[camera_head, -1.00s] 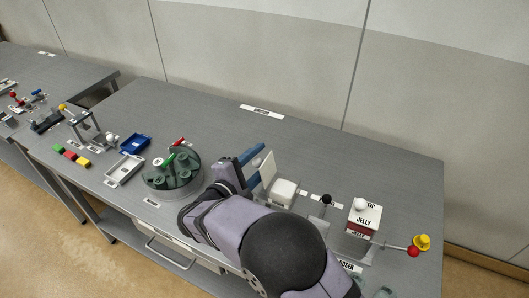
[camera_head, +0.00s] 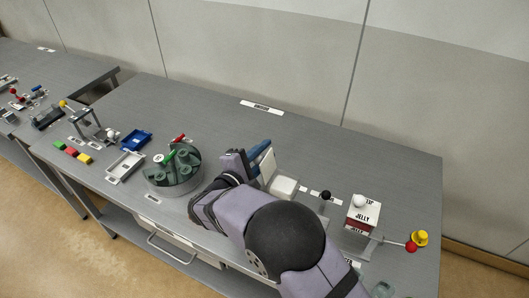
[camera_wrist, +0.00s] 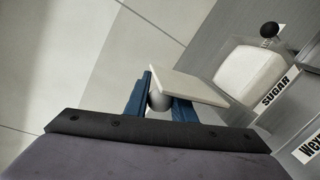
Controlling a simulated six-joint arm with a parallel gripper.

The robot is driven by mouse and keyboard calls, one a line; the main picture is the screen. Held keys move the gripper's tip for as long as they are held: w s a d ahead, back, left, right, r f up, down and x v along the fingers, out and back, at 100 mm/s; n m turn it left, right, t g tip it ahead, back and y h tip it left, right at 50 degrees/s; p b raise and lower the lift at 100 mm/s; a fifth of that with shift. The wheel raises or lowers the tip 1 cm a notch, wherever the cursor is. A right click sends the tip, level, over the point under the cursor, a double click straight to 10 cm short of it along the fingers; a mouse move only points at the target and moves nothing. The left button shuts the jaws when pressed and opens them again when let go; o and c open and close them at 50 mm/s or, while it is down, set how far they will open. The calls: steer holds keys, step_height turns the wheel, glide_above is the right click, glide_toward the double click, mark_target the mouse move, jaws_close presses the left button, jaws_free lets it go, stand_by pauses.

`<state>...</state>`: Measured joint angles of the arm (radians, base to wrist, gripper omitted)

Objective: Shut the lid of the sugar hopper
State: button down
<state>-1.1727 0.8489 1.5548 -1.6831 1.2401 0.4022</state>
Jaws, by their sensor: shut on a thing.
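The sugar hopper (camera_head: 284,187) is a white box on the table, right of my gripper. It also shows in the wrist view (camera_wrist: 248,72), beside a SUGAR label (camera_wrist: 275,91). Its lid (camera_head: 267,167) is a pale flat plate standing open and tilted at the hopper's left side; the wrist view shows it (camera_wrist: 188,86) nearly edge-on. My gripper (camera_wrist: 160,102) has its blue fingers shut on the lid's round grey knob (camera_wrist: 158,101). In the head view my gripper (camera_head: 258,153) is at the lid's left side, its fingers partly hidden.
A black ball-topped lever (camera_head: 325,196) stands right of the hopper. Farther right is the jelly box (camera_head: 362,215) with a white knob. A round turntable with green pieces (camera_head: 173,173) is left of my arm. The table behind the lid is clear.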

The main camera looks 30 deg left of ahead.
steer(key=shift+d+f+m+b, duration=0.15)
steer(key=shift+m+b, duration=0.15)
steer(key=shift+b, duration=0.65)
steer(key=m+b, duration=0.1)
steer(key=b, duration=0.3)
steer(key=shift+d+y, duration=0.3)
steer(key=m+b, duration=0.1)
steer(key=b, duration=0.3)
steer(key=d+m+b, duration=0.1)
steer(key=b, duration=0.3)
steer(key=d+m+y+b, duration=0.1)
steer(key=b, duration=0.3)
steer(key=shift+d+r+m, duration=0.1)
steer(key=shift+r+m, duration=0.25)
steer(key=shift+m, duration=0.05)
steer(key=d+f+m+t+y+b, duration=0.1)
steer(key=d+m+b, duration=0.4)
steer(key=b, duration=2.8)
steer(key=f+m+y, duration=0.1)
steer(key=m+y, duration=0.1)
steer(key=m, duration=0.4)
steer(key=shift+d+m, duration=0.4)
steer(key=c, duration=1.5)
jaws_free()
